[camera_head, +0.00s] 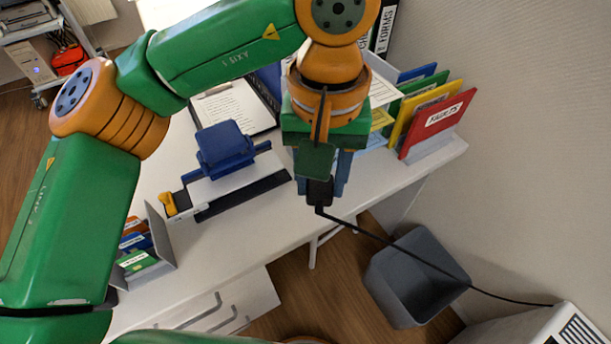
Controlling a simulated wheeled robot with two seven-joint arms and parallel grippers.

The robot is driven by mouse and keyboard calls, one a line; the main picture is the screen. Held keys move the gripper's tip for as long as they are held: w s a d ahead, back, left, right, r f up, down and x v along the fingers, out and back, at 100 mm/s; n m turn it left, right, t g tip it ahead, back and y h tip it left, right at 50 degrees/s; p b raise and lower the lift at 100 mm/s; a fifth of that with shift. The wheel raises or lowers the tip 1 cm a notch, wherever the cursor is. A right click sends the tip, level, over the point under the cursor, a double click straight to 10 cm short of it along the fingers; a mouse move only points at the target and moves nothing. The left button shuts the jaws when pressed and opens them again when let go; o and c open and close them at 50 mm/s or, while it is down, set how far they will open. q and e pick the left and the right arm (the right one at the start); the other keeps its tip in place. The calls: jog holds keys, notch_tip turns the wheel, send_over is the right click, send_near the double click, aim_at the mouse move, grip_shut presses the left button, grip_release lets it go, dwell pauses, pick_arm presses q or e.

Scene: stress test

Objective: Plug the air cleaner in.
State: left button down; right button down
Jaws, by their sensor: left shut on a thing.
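My left gripper (322,186) points down at the front edge of the white desk, shut on a black plug (320,193). A black cord (385,241) leaves the plug's lower end and runs right, above the grey bin, to a white box with a dark grille, likely the air cleaner (558,328), at the lower right corner. Only part of that box shows. I cannot make out a wall socket. The plug's prongs are not visible. My right gripper is not in view.
On the white desk (228,226) are a blue hole punch (226,150), a clipboard (222,108), a small card holder (148,250) and coloured folders (436,122). A grey bin (415,277) stands on the wooden floor. The wall is at right. A cart (35,50) stands far left.

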pick_arm(q)
jog(key=shift+a, duration=0.1)
jog(key=shift+s+a+f+m, duration=0.1)
jog(key=shift+f+m, duration=0.15)
jog(key=shift+m, duration=0.35)
jog(key=s+a+f+m, duration=0.1)
jog(key=a+f+m, duration=0.2)
jog(key=m, duration=1.3)
notch_tip(320, 180, down, 3)
jog(key=shift+s+a+f, duration=0.1)
jog(key=shift+s+a, duration=0.25)
jog(key=shift+s, duration=0.05)
jog(key=w+a+f+n, duration=0.1)
jog(key=a+f+n, duration=0.2)
jog(key=a+n, duration=0.8)
jog(key=n, duration=0.6)
jog(key=shift+w+a, duration=0.25)
jog(key=shift+a, duration=0.05)
